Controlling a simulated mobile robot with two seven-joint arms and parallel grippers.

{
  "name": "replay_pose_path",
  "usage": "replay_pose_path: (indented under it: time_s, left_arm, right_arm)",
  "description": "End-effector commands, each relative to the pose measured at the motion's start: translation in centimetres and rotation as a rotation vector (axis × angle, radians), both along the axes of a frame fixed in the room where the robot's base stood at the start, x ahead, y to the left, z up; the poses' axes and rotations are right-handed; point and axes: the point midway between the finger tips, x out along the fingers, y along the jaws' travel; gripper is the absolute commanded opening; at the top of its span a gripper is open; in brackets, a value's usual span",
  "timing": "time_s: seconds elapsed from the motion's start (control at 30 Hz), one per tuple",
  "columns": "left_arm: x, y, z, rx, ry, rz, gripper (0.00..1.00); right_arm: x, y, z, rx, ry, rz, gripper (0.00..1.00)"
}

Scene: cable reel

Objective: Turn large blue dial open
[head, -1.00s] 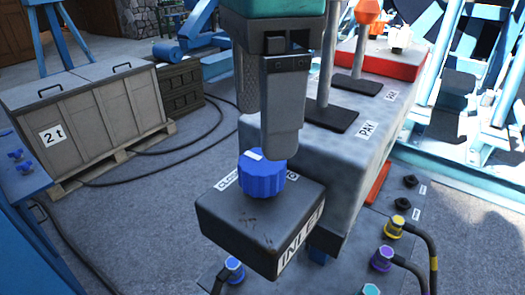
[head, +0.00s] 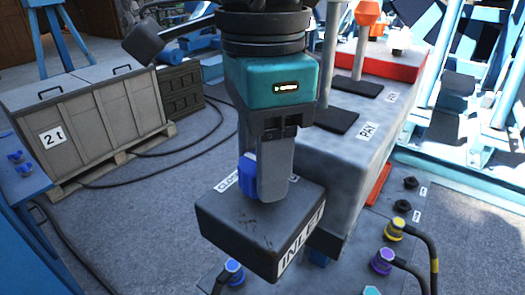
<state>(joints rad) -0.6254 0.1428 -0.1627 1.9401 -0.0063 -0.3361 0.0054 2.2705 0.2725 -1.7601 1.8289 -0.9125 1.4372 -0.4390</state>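The large blue dial (head: 247,175) sits on top of the dark INLET box (head: 235,232). My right gripper (head: 264,188) comes down from above at the dial. Its near finger covers the right part of the dial, and part of its other finger shows behind, above the dial. The fingers reach down to about the dial's height. I cannot tell whether they press on it. The CLOSED label (head: 227,183) shows at the dial's left; the label on its right is hidden. My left gripper is not in view.
A grey console (head: 345,180) with levers and a PAY label stands just behind the INLET box. Connectors with cables, one yellow (head: 394,228) and one purple (head: 383,260), lie at lower right. A grey crate (head: 90,120) stands at left; open floor lies between.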

Motion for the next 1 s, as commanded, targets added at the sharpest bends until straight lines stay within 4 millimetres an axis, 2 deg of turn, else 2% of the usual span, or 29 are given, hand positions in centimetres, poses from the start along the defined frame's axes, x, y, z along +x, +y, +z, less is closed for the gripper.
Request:
replay_pose_path:
  time_s: [0.03,0.3,0.67,1.0]
  left_arm:
    - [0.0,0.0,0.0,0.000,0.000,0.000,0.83]
    - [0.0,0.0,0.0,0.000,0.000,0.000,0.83]
    - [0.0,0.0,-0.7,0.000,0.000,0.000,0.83]
    - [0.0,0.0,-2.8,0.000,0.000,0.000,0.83]
  right_arm:
    - [0.0,0.0,0.0,0.000,0.000,0.000,0.46]
    - [0.0,0.0,0.0,0.000,0.000,0.000,0.20]
    - [0.0,0.0,-0.2,0.001,0.000,-0.063,0.20]
    - [0.0,0.0,-0.4,0.001,0.001,-0.318,0.20]
